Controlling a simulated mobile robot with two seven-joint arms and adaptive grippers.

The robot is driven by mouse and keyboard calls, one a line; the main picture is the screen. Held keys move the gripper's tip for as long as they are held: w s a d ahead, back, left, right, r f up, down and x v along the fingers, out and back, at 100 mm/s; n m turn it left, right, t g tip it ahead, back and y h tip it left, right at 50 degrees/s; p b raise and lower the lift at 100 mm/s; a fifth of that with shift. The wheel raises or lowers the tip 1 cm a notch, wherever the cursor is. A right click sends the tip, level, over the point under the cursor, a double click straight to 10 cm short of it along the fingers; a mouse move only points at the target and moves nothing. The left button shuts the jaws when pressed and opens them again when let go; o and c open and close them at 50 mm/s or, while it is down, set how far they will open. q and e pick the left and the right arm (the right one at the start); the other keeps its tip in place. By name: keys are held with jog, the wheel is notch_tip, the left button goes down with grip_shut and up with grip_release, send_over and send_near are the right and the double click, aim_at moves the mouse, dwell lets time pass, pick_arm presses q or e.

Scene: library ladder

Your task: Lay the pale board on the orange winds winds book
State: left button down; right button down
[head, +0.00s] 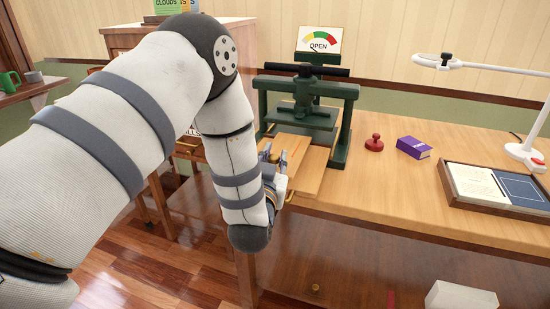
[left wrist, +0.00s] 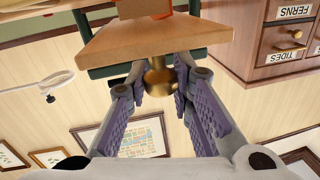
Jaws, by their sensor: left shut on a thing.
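My left gripper (head: 277,165) is at the front left of the green book press (head: 338,130). In the left wrist view the gripper (left wrist: 160,85) is shut on a brass knob (left wrist: 160,76) on the face of the pale tan board (left wrist: 150,38). The wrist picture is upside down. An orange thing (left wrist: 148,12) shows past the board's far edge. It may be the orange book, but its title cannot be read. In the head view tan wood (head: 310,170) shows beside my gripper at the press; my arm partly hides this area. My right gripper is not in view.
A red stamp (head: 374,143), a purple box (head: 413,148), an open framed tray (head: 500,188) and a white lamp (head: 525,153) stand on the table to the right. A dial sign reading OPEN (head: 319,42) is behind the press.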

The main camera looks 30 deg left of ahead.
pick_arm(q)
jog(key=shift+f, duration=0.15)
jog(key=c, duration=1.4)
grip_release()
jog(key=shift+r, duration=0.3)
jog(key=p+v, duration=0.1)
jog(key=v, duration=1.1)
jog(key=s+d+f+m+g+h, duration=0.1)
jog(key=s+d+f+g+h, duration=0.15)
jog(key=s+f+g, duration=0.6)
jog(key=s+d+f+m+g+h, duration=0.1)
jog(key=s+f+g+h, duration=0.3)
jog(key=s+f, duration=0.85)
jog(key=s+f+g, duration=0.1)
jog(key=s+g, duration=0.1)
jog(key=s, duration=0.2)
jog(key=s+d+f+g, duration=0.1)
jog(key=s+f+g, duration=0.1)
jog(key=s, duration=0.2)
jog(key=s+f+g, duration=0.2)
jog(key=s, duration=0.2)
jog(key=shift+s+d+f+m+h, duration=0.1)
jog(key=shift+d+m+h, duration=0.15)
jog(key=shift+m, duration=0.05)
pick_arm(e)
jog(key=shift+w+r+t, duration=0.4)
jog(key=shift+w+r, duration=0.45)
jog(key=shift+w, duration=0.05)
